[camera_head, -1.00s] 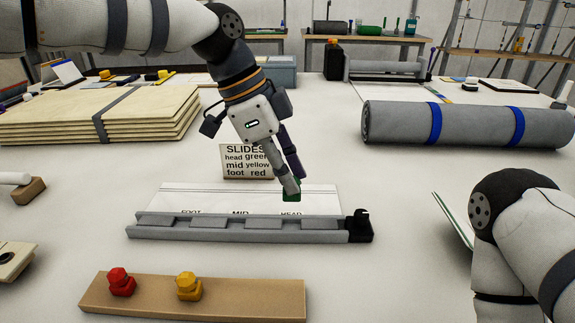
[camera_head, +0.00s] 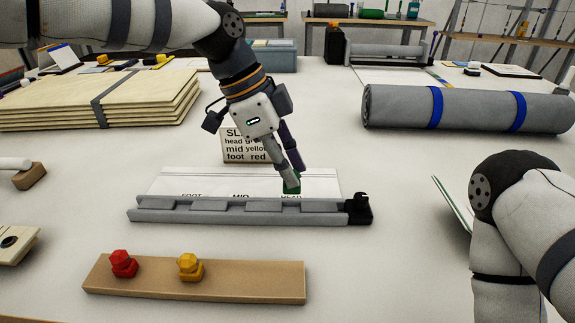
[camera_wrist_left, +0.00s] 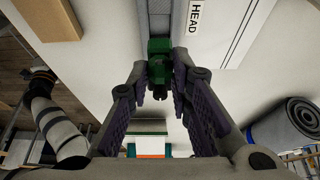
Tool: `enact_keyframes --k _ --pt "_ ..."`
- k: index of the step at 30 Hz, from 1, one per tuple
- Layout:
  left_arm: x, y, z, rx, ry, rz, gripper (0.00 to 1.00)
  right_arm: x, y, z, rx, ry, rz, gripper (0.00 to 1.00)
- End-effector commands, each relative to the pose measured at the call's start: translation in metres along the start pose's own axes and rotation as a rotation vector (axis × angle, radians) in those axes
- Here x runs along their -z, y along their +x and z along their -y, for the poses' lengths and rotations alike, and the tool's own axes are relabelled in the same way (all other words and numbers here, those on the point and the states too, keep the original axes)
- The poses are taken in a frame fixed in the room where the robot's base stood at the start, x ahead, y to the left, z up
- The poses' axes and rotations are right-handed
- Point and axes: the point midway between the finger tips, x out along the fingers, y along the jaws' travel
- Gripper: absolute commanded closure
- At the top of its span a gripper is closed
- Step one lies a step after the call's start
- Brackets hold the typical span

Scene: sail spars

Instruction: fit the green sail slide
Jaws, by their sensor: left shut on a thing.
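The green sail slide (camera_head: 292,183) is between the fingertips of my left gripper (camera_head: 290,178), which is shut on it. In the left wrist view the slide (camera_wrist_left: 159,62) sits between the fingertips (camera_wrist_left: 165,70), beside the HEAD label. The grey track (camera_head: 235,212) lies below, with its black end piece (camera_head: 358,210) at the right. The slide is at the track's back edge by HEAD; whether it touches the track I cannot tell. A red slide (camera_head: 123,264) and a yellow slide (camera_head: 190,267) stand on the wooden rack (camera_head: 250,284). My right gripper is out of view.
A card (camera_head: 240,146) listing head green, mid yellow, foot red stands behind the track, partly hidden by my gripper. Folded sailcloth (camera_head: 100,105) lies back left, and a grey roll (camera_head: 465,108) back right. The table between track and rack is clear.

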Motion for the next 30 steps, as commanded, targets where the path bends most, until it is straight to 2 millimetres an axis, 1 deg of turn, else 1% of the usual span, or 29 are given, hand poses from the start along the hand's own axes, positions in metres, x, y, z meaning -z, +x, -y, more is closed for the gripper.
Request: enact_keyframes --k 13,30 --pt "-0.001 0.001 0.000 -0.001 -0.002 0.000 1.00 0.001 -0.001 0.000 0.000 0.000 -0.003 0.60" --pt "-0.005 0.011 0.000 -0.001 -0.002 0.000 1.00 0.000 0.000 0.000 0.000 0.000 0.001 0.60"
